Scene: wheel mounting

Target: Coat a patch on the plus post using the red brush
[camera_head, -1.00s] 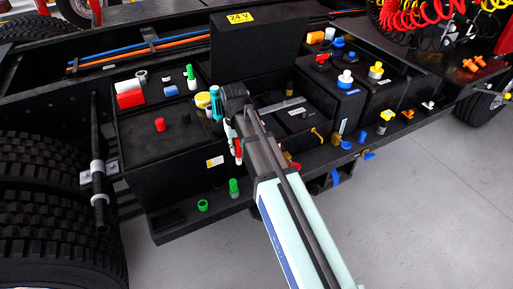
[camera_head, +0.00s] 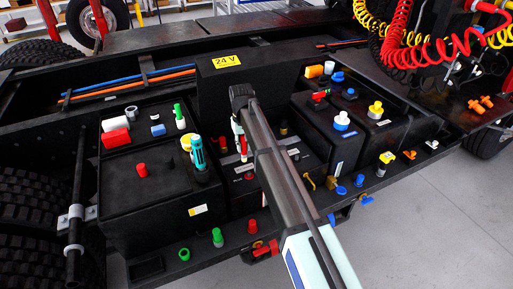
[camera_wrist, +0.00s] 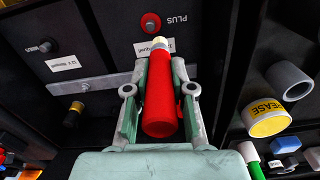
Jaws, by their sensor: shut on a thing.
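The red brush (camera_wrist: 162,98) has a thick red handle and a pale yellowish tip. My gripper (camera_wrist: 166,72) is shut on its handle, a finger on either side. In the head view my gripper (camera_head: 239,128) is over the middle battery compartment, with the red brush (camera_head: 243,148) showing small below it. The plus post (camera_wrist: 151,22) is a dark stud in a red ring beside the PLUS label, just beyond the brush tip in the wrist view. I cannot tell whether the tip touches anything. A red ring in the compartment (camera_head: 249,176) looks like the same post.
A dark minus post (camera_wrist: 47,46) stands left of the plus post. A yellow-banded grease tub (camera_wrist: 267,118) and a grey ring (camera_wrist: 290,82) sit on the right. A teal cylinder (camera_head: 198,153) stands left of my gripper. The raised 24 V lid (camera_head: 260,80) is behind it.

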